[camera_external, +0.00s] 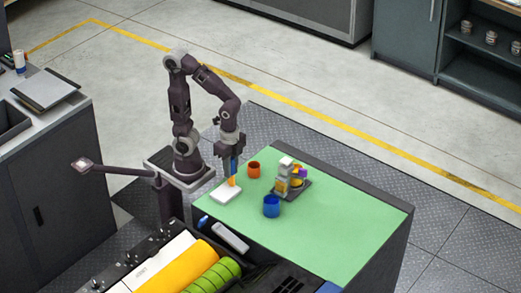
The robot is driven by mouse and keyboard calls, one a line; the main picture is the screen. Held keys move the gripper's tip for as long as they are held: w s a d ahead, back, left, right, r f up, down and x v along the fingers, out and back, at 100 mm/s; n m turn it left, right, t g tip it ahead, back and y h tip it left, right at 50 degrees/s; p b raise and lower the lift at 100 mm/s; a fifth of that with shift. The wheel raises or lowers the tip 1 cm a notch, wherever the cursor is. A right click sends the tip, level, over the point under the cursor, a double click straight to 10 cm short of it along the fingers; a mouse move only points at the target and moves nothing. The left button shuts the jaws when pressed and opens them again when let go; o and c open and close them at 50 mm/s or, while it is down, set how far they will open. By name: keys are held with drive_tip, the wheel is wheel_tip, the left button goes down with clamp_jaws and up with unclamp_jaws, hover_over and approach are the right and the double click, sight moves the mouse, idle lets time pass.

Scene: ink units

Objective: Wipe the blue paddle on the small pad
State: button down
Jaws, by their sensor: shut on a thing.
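The small white pad (226,194) lies on the green top directly below the gripper. The orange end is at the pad's back edge in the picture; I cannot tell whether it touches. The paddle's upper part is hidden by the fingers.
An orange-red cup (254,169) stands right of the paddle and a blue cup (271,207) stands to the front right. A grey unit (283,181) with orange and purple parts stands behind the blue cup. The green table top (340,228) is clear on the right.

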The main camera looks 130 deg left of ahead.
drive_tip(key=shift+f, duration=0.25)
drive_tip(key=shift+d, duration=0.1)
drive_tip(key=shift+d, duration=3.1)
drive_tip(key=shift+a, duration=3.2)
drive_tip(key=shift+d, duration=3.15)
drive_tip(key=shift+d+r, duration=0.1)
drive_tip(key=shift+r, duration=0.1)
wheel_tip(320, 180, up, 6)
drive_tip(key=shift+f, duration=0.15)
